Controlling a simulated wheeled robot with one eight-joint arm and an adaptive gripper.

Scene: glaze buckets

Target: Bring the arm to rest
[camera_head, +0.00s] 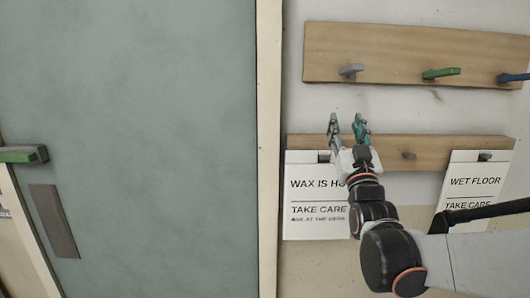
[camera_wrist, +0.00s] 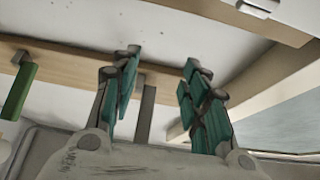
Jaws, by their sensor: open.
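My gripper (camera_head: 347,127) is raised in front of the wall at the lower peg board (camera_head: 440,142). Its fingers are apart, and nothing shows between them in the head view. In the wrist view the gripper (camera_wrist: 158,95) shows two teal-padded fingers spread wide. A grey peg (camera_wrist: 146,112) shows between them in that view; I cannot tell how far off it is. My arm reaches in from the lower right and covers part of the left sign.
A sign reading "WAX IS HO…" (camera_head: 308,222) hangs left on the lower board, a "WET FLOOR" sign (camera_head: 474,183) right. A bare peg (camera_head: 408,155) is between. The upper board (camera_head: 395,48) has grey, green and blue pegs. A grey-green door (camera_head: 150,130) is left.

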